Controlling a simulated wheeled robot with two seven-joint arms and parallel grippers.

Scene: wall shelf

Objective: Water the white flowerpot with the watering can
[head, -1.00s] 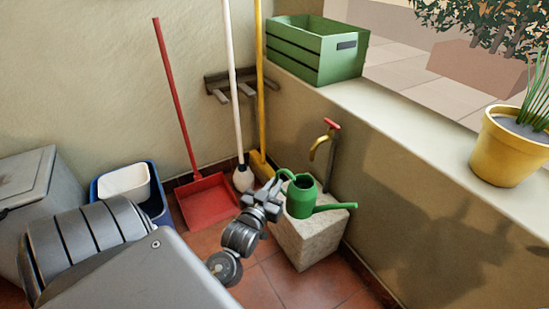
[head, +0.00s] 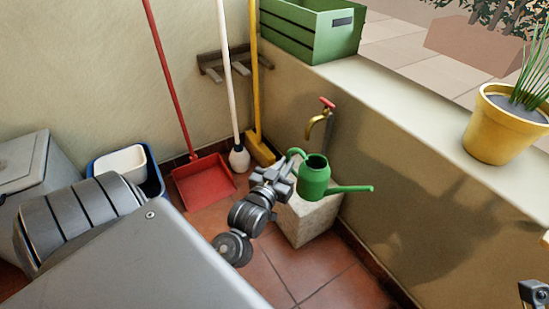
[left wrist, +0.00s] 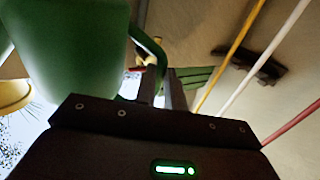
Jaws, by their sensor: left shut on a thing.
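The green watering can (head: 314,178) is held in the air just above the stone block, its spout pointing right. My left gripper (head: 286,172) is shut on the can's handle, at the can's left side. In the left wrist view the can's body (left wrist: 70,50) fills the upper left, and its curved handle (left wrist: 148,45) runs down to the fingers (left wrist: 162,85). Part of my right gripper (head: 535,292) shows at the lower right edge; its jaws are not clear. No white flowerpot shows in these views.
A stone block (head: 308,220) stands below the can, by the wall with a tap (head: 318,120). A yellow pot (head: 497,135) and green crate (head: 310,35) stand on the ledge (head: 400,115). A red dustpan (head: 203,182), broom and mop lean behind.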

